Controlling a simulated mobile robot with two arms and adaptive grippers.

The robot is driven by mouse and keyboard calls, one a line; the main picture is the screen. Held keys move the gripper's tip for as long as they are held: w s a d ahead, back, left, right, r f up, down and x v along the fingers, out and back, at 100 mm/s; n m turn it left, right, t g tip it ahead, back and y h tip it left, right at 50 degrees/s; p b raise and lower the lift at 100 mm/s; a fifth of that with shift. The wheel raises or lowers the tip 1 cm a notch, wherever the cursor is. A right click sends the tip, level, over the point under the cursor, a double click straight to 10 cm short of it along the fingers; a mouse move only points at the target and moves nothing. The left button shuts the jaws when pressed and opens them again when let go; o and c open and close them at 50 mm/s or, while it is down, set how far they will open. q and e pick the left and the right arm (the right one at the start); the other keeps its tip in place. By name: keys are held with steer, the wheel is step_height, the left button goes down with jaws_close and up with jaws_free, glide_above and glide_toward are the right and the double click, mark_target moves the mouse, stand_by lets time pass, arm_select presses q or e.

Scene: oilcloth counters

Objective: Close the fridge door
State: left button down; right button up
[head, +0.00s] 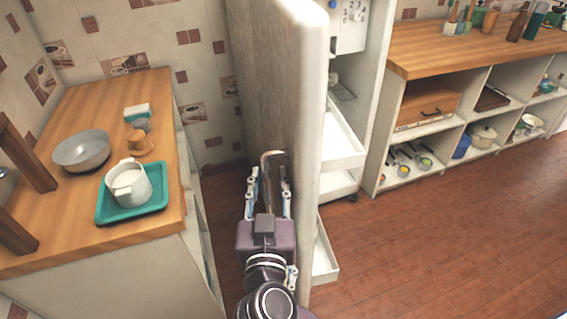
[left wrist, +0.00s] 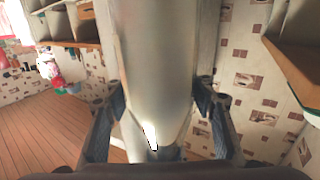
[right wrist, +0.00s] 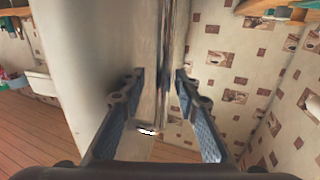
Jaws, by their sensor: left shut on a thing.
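The fridge door (head: 308,130) stands open, seen nearly edge-on in the head view, with a metal bar handle (head: 272,160) on its left face.
A wooden counter (head: 60,235) at the left holds a teal tray (head: 118,215) with a white pot, and a grey bowl (head: 82,148). Open fridge drawers (head: 340,140) show right of the door. A shelf counter (head: 450,45) stands farther right. The floor (head: 450,240) at right is clear.

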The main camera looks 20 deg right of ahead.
steer(key=shift+r, duration=0.1)
steer(key=shift+c, duration=0.3)
jaws_close()
